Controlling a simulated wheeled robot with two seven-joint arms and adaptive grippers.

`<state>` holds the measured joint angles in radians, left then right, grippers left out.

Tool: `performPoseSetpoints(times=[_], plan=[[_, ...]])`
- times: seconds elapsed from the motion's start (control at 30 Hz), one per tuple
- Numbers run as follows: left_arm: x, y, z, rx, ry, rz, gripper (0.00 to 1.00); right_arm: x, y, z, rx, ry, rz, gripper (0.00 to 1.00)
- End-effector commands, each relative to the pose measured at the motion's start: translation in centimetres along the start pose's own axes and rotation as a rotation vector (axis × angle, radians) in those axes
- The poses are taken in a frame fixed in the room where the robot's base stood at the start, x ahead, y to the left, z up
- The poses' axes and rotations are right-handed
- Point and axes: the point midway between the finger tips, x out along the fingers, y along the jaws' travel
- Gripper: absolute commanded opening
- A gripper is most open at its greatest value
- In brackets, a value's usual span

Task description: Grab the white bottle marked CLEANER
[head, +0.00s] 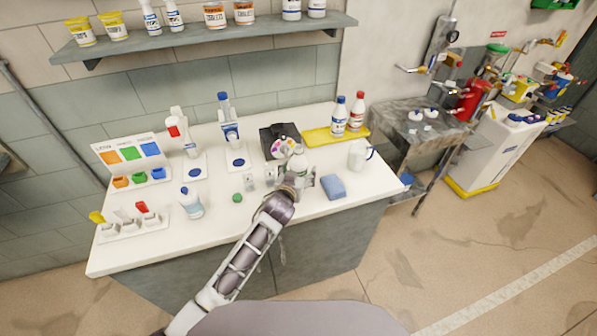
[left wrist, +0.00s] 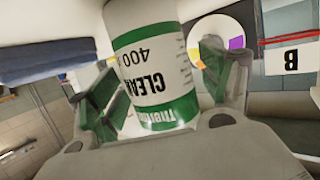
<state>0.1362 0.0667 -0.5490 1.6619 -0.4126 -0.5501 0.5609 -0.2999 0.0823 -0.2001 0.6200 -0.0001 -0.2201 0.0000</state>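The white bottle marked CLEANER (head: 299,163) stands on the white counter, partly hidden behind my left gripper (head: 297,179). In the left wrist view the bottle (left wrist: 152,65) appears upside down, with green bands and part of the word CLEANER readable. It is between the two green-padded fingers of my left gripper (left wrist: 162,90). The fingers are spread; a gap shows between the bottle and the right-hand finger, and the left-hand finger is very close to it. Whether that finger touches cannot be told. My right gripper is not in view.
A blue sponge (head: 333,187) lies just right of the gripper, with a white mug (head: 359,154) behind it. A black box (head: 279,140) stands behind the bottle. The counter's front strip (head: 215,240) is clear.

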Motion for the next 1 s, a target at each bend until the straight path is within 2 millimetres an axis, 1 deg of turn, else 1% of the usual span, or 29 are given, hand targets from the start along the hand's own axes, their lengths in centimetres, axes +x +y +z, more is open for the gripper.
performPoseSetpoints(times=[0.03,0.07,0.4,0.47,1.0], plan=[[-0.01,0.0,0.01,0.0,0.0,0.0,0.74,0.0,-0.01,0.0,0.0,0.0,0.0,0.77],[-0.01,0.0,0.01,0.0,0.0,0.0,0.7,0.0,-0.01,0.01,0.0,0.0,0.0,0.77],[-0.01,0.0,0.01,0.0,0.0,0.0,0.26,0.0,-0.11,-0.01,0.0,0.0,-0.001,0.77],[-0.01,0.0,0.02,0.0,0.0,0.0,0.2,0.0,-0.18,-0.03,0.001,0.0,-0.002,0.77],[-0.07,0.0,-0.32,0.0,0.002,0.0,0.19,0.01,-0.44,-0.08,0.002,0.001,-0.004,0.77]])
